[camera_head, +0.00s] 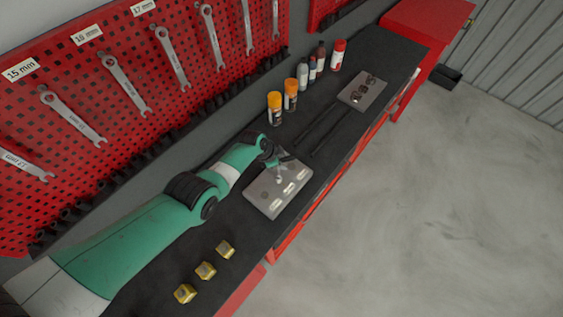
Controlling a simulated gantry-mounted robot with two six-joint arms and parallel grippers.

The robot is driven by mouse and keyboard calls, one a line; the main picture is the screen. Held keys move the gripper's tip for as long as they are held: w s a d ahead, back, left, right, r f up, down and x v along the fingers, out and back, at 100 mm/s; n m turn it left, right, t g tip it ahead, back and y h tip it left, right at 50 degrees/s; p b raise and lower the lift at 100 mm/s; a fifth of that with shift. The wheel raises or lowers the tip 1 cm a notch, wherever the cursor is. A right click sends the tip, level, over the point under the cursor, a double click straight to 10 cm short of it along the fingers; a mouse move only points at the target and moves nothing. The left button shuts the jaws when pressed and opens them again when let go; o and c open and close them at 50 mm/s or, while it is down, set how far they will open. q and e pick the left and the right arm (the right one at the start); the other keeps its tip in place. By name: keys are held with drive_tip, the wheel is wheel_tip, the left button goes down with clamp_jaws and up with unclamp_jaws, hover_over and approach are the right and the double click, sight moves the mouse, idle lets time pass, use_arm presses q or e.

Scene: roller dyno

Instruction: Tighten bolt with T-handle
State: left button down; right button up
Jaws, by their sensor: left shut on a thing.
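My left gripper (283,166) is at the end of the green arm, above a grey metal plate with pale oblong slots (268,205) on the black bench top. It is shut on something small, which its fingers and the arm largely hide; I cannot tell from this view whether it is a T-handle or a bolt. Two long thin dark rods (328,127) lie on the bench beyond the plate. A second grey plate (373,82) with dark round parts lies farther along. My right gripper is out of view.
Several spray cans and bottles (290,95) stand along the back of the bench (232,288). Brass-coloured blocks (205,270) lie near the front. Wrenches hang on the red pegboard (85,75). The concrete floor (440,200) to the right is clear.

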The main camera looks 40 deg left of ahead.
use_arm(q)
drive_tip(key=shift+r, duration=0.1)
drive_tip(key=shift+r+p, duration=2.2)
drive_tip(key=shift+r, duration=0.05)
drive_tip(key=shift+f, duration=0.1)
